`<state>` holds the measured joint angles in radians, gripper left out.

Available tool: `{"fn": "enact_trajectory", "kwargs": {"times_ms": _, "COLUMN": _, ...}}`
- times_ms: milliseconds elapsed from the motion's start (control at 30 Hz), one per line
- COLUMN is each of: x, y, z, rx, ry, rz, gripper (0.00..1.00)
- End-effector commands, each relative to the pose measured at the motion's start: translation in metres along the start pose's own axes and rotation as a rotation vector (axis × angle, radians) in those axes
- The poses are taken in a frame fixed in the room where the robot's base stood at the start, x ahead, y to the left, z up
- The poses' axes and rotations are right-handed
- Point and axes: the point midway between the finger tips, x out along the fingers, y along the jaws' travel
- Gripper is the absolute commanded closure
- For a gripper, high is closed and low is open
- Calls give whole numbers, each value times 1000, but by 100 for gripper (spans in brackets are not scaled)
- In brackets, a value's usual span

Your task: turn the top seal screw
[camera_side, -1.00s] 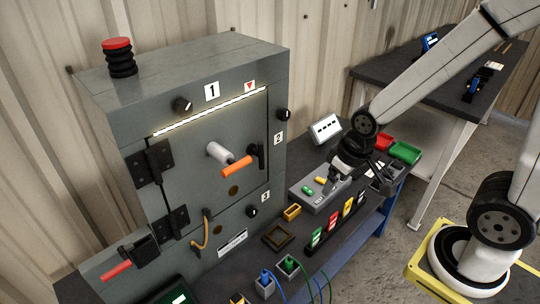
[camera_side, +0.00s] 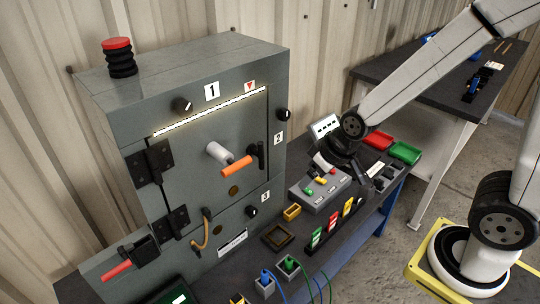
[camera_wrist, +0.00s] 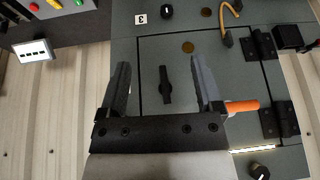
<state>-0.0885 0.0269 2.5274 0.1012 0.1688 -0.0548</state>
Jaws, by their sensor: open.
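The top seal screw (camera_side: 182,104) is a dark round knob with a white mark, on the grey enclosure (camera_side: 130,72) beside the label 1. In the wrist view a similar marked knob (camera_wrist: 262,172) shows at the bottom right edge, beyond the lit strip; it seems to be the same screw. My gripper (camera_wrist: 162,65) is open and empty. Its two dark fingers frame the door's black latch (camera_wrist: 165,85) in that view, without visible contact. In the side view my gripper (camera_side: 322,164) is right of the enclosure, apart from it and above the bench.
An orange handle (camera_side: 237,166) sticks out from the door. Knobs 2 (camera_side: 284,114) and 3 (camera_side: 252,211) sit at the right. A grey button box (camera_side: 320,193), white display (camera_side: 325,126) and red and green trays (camera_side: 404,152) stand on the bench near my arm.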

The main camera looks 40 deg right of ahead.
Motion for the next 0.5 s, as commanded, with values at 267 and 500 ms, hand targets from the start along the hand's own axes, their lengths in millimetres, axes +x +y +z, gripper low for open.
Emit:
{"fn": "enact_trajectory", "kwargs": {"times_ms": 267, "x": -3, "y": -57, "z": -68, "rx": -53, "ry": 327, "rz": -60, "gripper": 16}}
{"fn": "enact_trajectory", "kwargs": {"times_ms": 500, "x": -21, "y": -104, "z": -116, "rx": -67, "ry": 609, "rz": -71, "gripper": 16}}
